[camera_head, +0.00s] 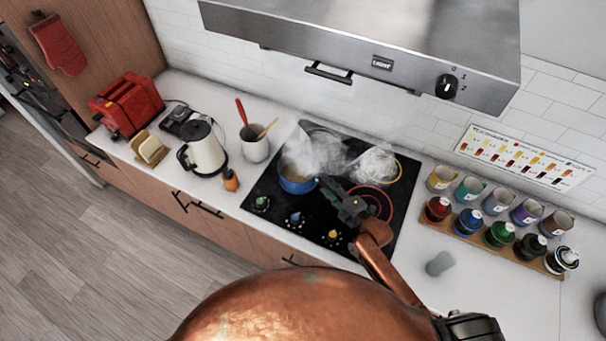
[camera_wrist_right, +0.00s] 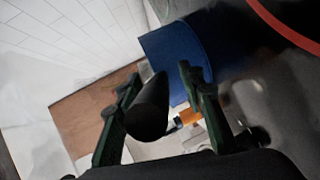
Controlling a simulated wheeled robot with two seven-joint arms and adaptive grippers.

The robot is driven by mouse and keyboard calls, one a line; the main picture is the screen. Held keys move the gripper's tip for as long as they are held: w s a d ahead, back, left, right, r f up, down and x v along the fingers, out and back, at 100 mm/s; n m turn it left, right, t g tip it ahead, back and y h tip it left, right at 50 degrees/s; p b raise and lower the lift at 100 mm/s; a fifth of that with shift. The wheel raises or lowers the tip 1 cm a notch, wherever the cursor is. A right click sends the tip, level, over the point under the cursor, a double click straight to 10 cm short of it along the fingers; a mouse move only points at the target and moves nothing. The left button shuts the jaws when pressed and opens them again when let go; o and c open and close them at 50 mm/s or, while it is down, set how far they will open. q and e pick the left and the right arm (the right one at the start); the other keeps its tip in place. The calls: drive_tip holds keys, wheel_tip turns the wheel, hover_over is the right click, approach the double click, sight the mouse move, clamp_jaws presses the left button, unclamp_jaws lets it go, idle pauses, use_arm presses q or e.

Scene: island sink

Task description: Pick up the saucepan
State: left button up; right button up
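The blue saucepan (camera_head: 297,182) sits on the left part of the black cooktop (camera_head: 265,205), with steam over it. In the right wrist view the saucepan's blue wall (camera_wrist_right: 178,52) shows close up, and its black handle (camera_wrist_right: 152,108) points toward me. My right gripper (camera_head: 340,196) is just right of the saucepan in the head view. Its two green-black fingers (camera_wrist_right: 160,85) are apart, one on each side of the handle. A gap shows between the handle and the right finger; contact with the left finger is unclear. My left gripper is not in view.
A red-ringed burner (camera_head: 383,203) lies right of my right gripper. A utensil crock (camera_head: 255,147) and a cream kettle (camera_head: 205,152) stand left of the cooktop. Jars on a wooden rack (camera_head: 490,237) stand right. The range hood (camera_head: 370,50) hangs above.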

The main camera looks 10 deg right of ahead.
drive_tip(key=shift+w, duration=0.1)
drive_tip(key=shift+c, duration=0.2)
clamp_jaws()
idle(0.6)
drive_tip(key=shift+w+r, duration=0.1)
